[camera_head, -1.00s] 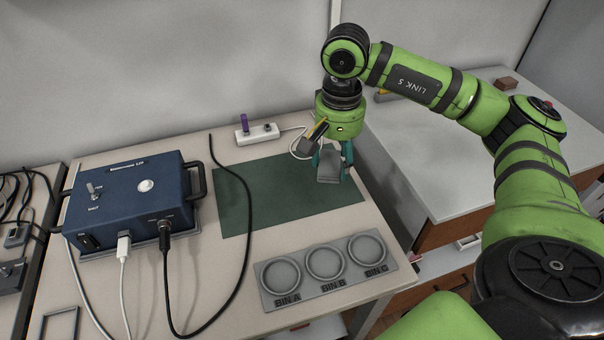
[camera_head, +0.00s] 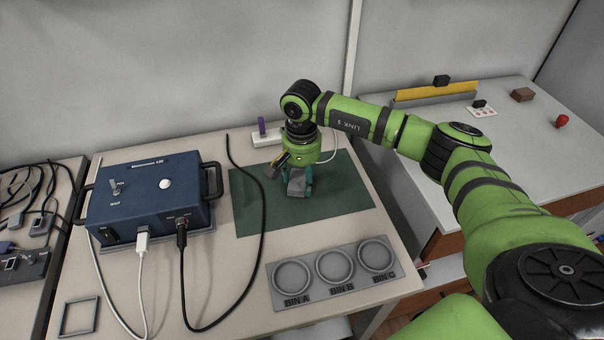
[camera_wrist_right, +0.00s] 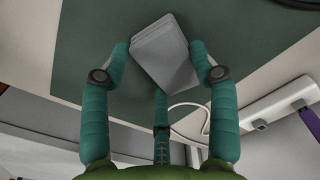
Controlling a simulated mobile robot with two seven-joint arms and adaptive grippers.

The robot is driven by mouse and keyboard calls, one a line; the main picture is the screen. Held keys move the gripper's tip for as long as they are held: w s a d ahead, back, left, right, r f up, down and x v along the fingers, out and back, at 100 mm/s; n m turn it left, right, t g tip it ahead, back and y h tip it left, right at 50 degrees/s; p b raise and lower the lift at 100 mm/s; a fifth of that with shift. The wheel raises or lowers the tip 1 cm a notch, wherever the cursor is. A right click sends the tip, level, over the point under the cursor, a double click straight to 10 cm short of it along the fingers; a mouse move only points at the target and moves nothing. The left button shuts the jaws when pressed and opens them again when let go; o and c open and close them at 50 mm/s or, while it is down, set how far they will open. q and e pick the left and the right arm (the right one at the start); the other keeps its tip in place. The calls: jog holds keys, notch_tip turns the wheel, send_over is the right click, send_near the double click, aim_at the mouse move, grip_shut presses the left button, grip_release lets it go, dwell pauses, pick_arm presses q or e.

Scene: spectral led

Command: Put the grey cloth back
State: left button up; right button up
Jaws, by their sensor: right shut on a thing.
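The grey cloth (camera_head: 296,186) looks like a small folded grey pad. My right gripper (camera_head: 299,184) is shut on it, above the middle of the dark green mat (camera_head: 340,205). In the right wrist view, the teal fingers of the gripper (camera_wrist_right: 165,75) close around the grey cloth (camera_wrist_right: 163,47), with the green mat behind it. I cannot tell the exact gap between cloth and mat. My left gripper is not in view.
A blue box (camera_head: 150,208) with cables stands left of the mat. A bin tray (camera_head: 333,293) lies in front of it. A power strip (camera_head: 268,138) is behind. A thin grey square frame (camera_head: 94,316) lies at front left. A second table (camera_head: 500,150) is on the right.

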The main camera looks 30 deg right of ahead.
aim_at(301, 180)
jog(key=shift+f+b, duration=0.2)
jog(key=shift+b, duration=0.1)
jog(key=o, duration=1.2)
jog(key=shift+o, duration=0.2)
jog(key=shift+r, duration=0.4)
notch_tip(301, 180, up, 12)
jog(key=b, duration=0.1)
jog(key=shift+f, duration=0.2)
